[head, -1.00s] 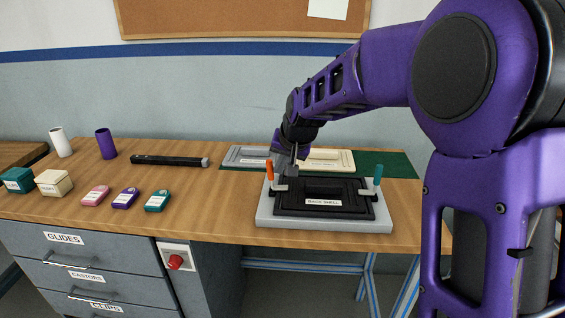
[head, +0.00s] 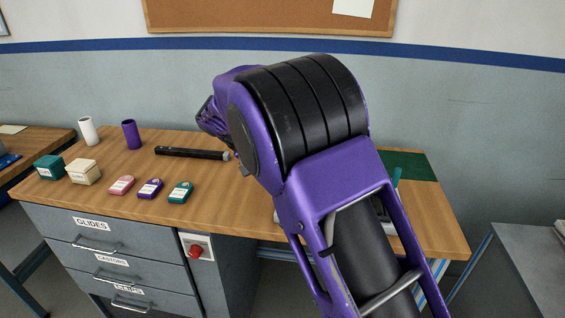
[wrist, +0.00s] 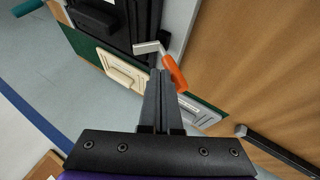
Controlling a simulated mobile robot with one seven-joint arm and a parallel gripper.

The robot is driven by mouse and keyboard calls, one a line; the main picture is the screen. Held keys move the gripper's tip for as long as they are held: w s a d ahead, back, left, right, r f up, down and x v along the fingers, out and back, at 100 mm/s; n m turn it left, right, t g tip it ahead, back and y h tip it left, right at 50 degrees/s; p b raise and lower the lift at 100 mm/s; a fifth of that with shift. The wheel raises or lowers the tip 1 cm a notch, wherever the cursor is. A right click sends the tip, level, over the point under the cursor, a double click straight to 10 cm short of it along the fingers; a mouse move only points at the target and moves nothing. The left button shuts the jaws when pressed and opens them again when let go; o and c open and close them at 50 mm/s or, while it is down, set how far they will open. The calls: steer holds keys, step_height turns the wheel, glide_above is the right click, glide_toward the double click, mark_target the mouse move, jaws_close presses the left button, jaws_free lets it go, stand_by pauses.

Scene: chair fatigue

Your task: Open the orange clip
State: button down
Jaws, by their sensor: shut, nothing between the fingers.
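The orange clip (wrist: 175,73) shows in the wrist view, an orange handle with a flat metal arm (wrist: 147,47) at one end. The metal arm reaches toward the black back-wall panel (wrist: 104,22) on its pale base (wrist: 178,28). My gripper (wrist: 162,72) is shut and empty. In the wrist view its fingertips appear right beside the clip, below the metal arm; I cannot tell whether they touch. In the head view my arm hides the orange clip, the gripper and most of the panel. The teal clip (head: 396,177) shows just right of my arm.
A cream panel (wrist: 122,70) lies on a green mat (head: 408,165) behind the fixture. A dark rod (head: 192,153) lies on the wooden bench (head: 225,190). White and purple cups, small boxes and pink, purple and teal pieces stand at left. Free bench lies between.

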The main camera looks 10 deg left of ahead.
steer(key=shift+a+f+n+h, duration=0.4)
steer(key=shift+a+f+h, duration=0.55)
steer(key=shift+h, duration=0.25)
steer(key=shift+a, duration=0.1)
